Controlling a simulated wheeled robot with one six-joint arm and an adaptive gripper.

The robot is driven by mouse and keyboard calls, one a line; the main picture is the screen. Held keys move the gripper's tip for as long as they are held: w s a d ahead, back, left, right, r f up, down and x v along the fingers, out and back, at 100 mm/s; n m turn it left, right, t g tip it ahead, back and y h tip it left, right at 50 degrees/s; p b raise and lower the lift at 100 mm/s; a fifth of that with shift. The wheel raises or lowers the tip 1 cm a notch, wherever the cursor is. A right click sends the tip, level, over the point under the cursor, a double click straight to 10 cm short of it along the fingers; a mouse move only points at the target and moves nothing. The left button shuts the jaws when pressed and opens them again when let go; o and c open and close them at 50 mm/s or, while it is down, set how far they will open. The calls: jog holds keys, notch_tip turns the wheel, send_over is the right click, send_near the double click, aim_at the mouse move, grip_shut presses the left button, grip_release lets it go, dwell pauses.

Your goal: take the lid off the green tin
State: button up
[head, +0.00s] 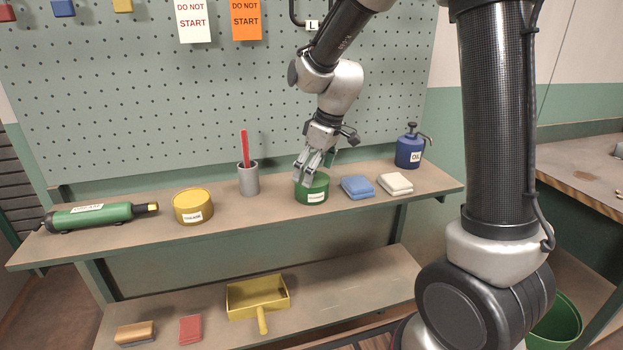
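The green tin (312,195) stands upright on the upper shelf, with a white label on its front. My gripper (309,178) points down at the top of the tin, its fingers at the rim. The fingers hide part of the tin's top, so I cannot tell whether a separate lid sits on it. I also cannot tell whether the fingers touch or grip anything.
On the upper shelf (120,228), a grey cup (248,181) with a red stick and a yellow tin (193,207) stand left of the green tin. A blue cloth (357,187), a white cloth (395,184) and a blue oil can (410,152) are right of it. A pegboard (200,100) rises behind.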

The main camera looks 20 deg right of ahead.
jog(key=shift+s, duration=0.1)
jog(key=c, duration=0.9)
jog(key=shift+c, duration=0.9)
jog(key=shift+s+f, duration=0.1)
jog(key=shift+c, duration=0.2)
